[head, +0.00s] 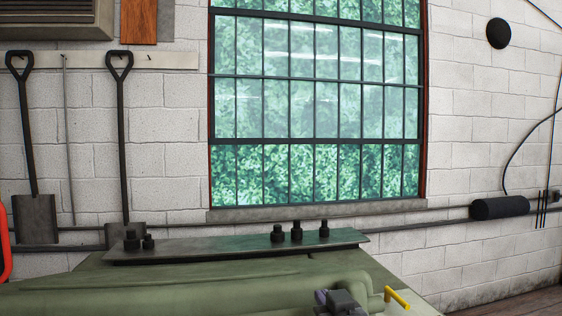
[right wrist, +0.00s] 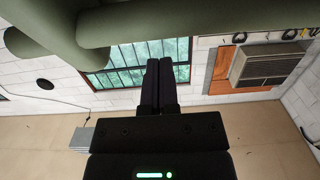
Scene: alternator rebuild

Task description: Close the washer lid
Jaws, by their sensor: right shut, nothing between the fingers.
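I cannot make out a washer lid for certain, nor whether one is open. A green machine body (head: 190,293) fills the bottom of the head view, with a rounded green pipe at its right. Thick green tubes (right wrist: 95,30) also show close up at the upper left of the right wrist view. My right gripper (right wrist: 160,68) is shut and empty there, its dark fingers together near the tubes, with no visible contact. In the head view I cannot tell whether the small dark block (head: 342,299) at the bottom is part of it. My left gripper is not in view.
A flat metal plate (head: 205,246) with several black knobs lies behind the green body. A yellow handle (head: 397,297) sticks up at the lower right. Behind are a barred window (head: 315,105), a white block wall and hanging shovels (head: 122,150).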

